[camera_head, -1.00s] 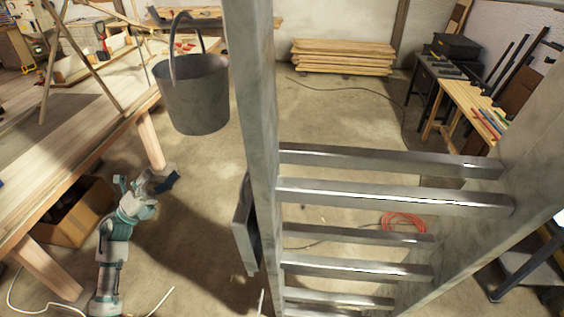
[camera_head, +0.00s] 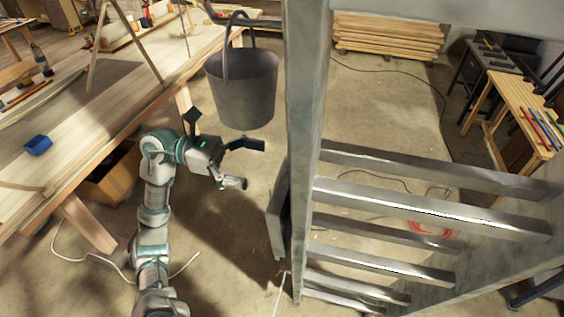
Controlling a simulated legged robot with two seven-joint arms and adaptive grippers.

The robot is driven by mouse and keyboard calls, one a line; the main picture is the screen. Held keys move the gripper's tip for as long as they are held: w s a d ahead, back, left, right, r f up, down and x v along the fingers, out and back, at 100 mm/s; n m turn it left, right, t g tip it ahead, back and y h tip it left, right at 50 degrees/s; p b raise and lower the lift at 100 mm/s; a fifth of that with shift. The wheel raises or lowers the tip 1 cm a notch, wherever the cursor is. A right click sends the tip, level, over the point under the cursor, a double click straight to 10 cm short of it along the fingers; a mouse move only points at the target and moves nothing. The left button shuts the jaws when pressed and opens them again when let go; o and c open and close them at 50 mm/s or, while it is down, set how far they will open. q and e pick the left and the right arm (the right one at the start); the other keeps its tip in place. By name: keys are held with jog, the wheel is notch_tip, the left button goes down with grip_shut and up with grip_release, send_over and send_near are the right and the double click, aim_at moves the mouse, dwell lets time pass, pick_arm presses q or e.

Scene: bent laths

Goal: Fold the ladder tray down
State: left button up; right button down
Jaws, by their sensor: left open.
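The ladder (camera_head: 306,120) stands close in front of me, its metal rungs (camera_head: 430,208) running to the right. The ladder tray (camera_head: 279,215) is a flat grey panel at the left side of the near rail, hanging upright and seen nearly edge-on. My left gripper (camera_head: 254,165) is open and empty, left of the tray and below the bucket, with its fingers pointing right toward the rail. It looks apart from the tray. My right gripper is not in the view.
A grey bucket (camera_head: 243,92) hangs beside the ladder, just above my left gripper. A wooden workbench (camera_head: 110,110) with a blue block (camera_head: 38,145) fills the left. A cardboard box (camera_head: 112,180) is under it. Stacked planks (camera_head: 388,38) lie at the back.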

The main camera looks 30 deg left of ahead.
aim_at(281, 170)
pick_arm(q)
jog(key=p+x, duration=0.1)
jog(key=x, duration=0.5)
jog(key=shift+d, duration=0.35)
jog(key=shift+a, duration=0.15)
jog(key=c, duration=1.4)
